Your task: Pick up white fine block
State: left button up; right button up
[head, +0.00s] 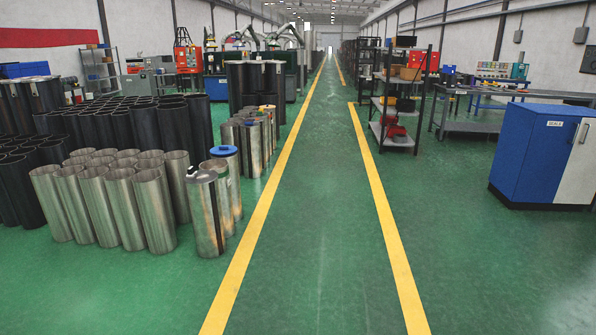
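A small white piece (191,171) sits at the top of a front metal cylinder (207,215), at its left rim. It may be the white fine block, but it is too small to tell its exact shape. The cylinder stands upright at the front right of a group of steel cylinders, left of the yellow floor line. Neither of my grippers is in view.
Open steel tubes (125,205) and black tubes (160,125) crowd the left. A blue-topped cylinder (223,151) stands just behind the front one. The green aisle (320,220) is clear between yellow lines. A blue cabinet (530,155) and shelf rack (398,110) stand right.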

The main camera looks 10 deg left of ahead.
aim_at(191, 173)
jog(key=i, duration=1.3)
jog(key=i+u, duration=0.1)
jog(key=i, duration=1.25)
jog(key=i+l, duration=0.2)
jog(key=i, duration=1.1)
jog(key=i+u, duration=0.35)
jog(key=i, duration=0.15)
jog(key=i+u, duration=0.3)
jog(key=i, duration=0.2)
jog(key=i+l+u, duration=0.2)
jog(key=i+u, duration=0.15)
jog(key=i, duration=0.15)
jog(key=i+l+u, duration=0.3)
jog(key=i, duration=0.15)
